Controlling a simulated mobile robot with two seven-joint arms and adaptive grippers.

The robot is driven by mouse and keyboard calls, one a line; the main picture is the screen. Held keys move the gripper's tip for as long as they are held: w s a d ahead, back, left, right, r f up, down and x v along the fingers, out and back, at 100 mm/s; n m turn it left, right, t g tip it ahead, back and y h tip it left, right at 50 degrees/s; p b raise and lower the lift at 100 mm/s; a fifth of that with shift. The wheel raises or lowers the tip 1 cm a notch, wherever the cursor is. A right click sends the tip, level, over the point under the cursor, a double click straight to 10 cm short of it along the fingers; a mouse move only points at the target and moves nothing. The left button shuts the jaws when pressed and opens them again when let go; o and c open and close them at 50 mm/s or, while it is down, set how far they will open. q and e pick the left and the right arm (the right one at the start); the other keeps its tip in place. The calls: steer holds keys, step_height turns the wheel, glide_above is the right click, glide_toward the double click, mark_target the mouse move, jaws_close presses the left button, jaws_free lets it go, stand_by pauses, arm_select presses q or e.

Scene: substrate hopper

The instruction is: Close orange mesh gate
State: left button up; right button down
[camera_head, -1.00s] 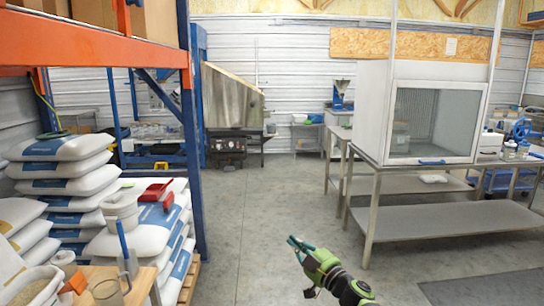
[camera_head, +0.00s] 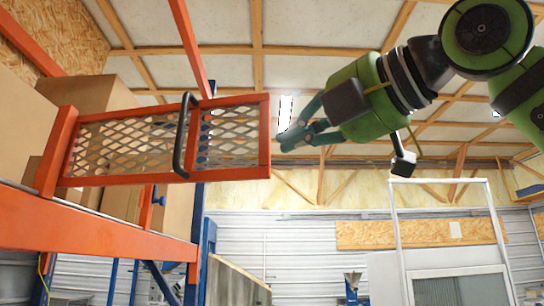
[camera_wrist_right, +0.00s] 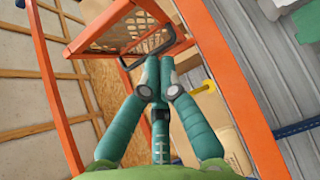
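The orange mesh gate (camera_head: 235,138) is above the orange shelf beam at the upper left of the head view. It has an orange frame, pale diamond mesh and a black bar handle (camera_head: 183,137). Its right end reaches past the blue rack upright, so it appears swung outward. My right gripper (camera_head: 286,138) is just right of that end, fingers pointing left, empty. In the right wrist view its fingertips (camera_wrist_right: 160,62) are together, near the handle (camera_wrist_right: 150,52) in the picture; contact cannot be confirmed. The gate frame (camera_wrist_right: 102,52) is beyond them. My left gripper is out of view.
Cardboard boxes (camera_head: 105,95) stand on the shelf behind the gate. The orange shelf beam (camera_head: 100,228) and blue upright (camera_head: 197,230) border the rack. A white cabinet frame (camera_head: 440,182) stands at the lower right. Open air lies between it and the rack.

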steer(key=s+d+r+m+t+h, duration=0.1)
steer(key=s+d+r+t, duration=0.1)
steer(key=s, duration=0.2)
steer(key=p, duration=0.7)
glide_toward(253, 157)
steer(key=w+a, duration=0.2)
steer(key=shift+w+a+r, duration=0.3)
steer(key=shift+a+r, duration=0.1)
steer(key=shift+w+d+f, duration=0.15)
steer(key=shift+w+d, duration=0.15)
steer(key=shift+w, duration=0.2)
steer(key=shift+a, duration=0.2)
